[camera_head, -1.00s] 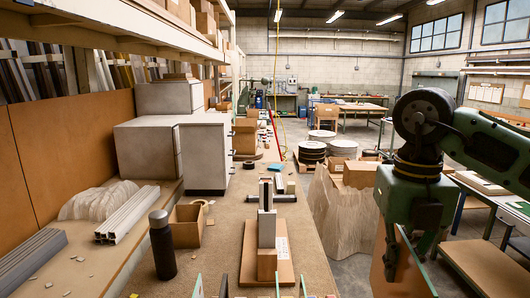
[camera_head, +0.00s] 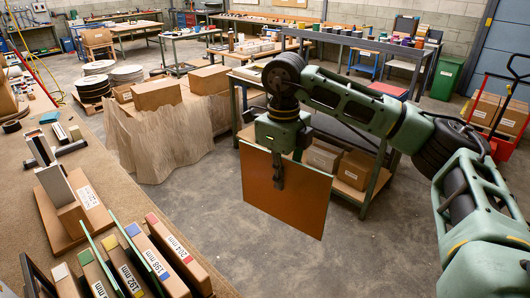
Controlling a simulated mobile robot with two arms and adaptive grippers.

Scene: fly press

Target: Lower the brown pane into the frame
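The brown pane (camera_head: 300,200) is a thin, roughly square sheet with a pale edge. It hangs upright, slightly turned, in the middle of the head view. My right gripper (camera_head: 279,180) is shut on its upper part, with one dark finger showing on the near face; the other finger is hidden behind the pane. The pane is in the air, over the floor to the right of the workbench. A dark frame-like edge (camera_head: 32,276) shows at the bottom left, partly cut off; I cannot tell whether it is the task's frame. My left gripper is out of view.
Labelled boxes (camera_head: 165,250) and thin green-edged sheets stand on the workbench (camera_head: 110,180) at lower left. Behind them is a board (camera_head: 90,205) with a block and upright plate. Draped cartons (camera_head: 160,130) and a green-legged table (camera_head: 365,185) stand behind the pane. Floor in front is clear.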

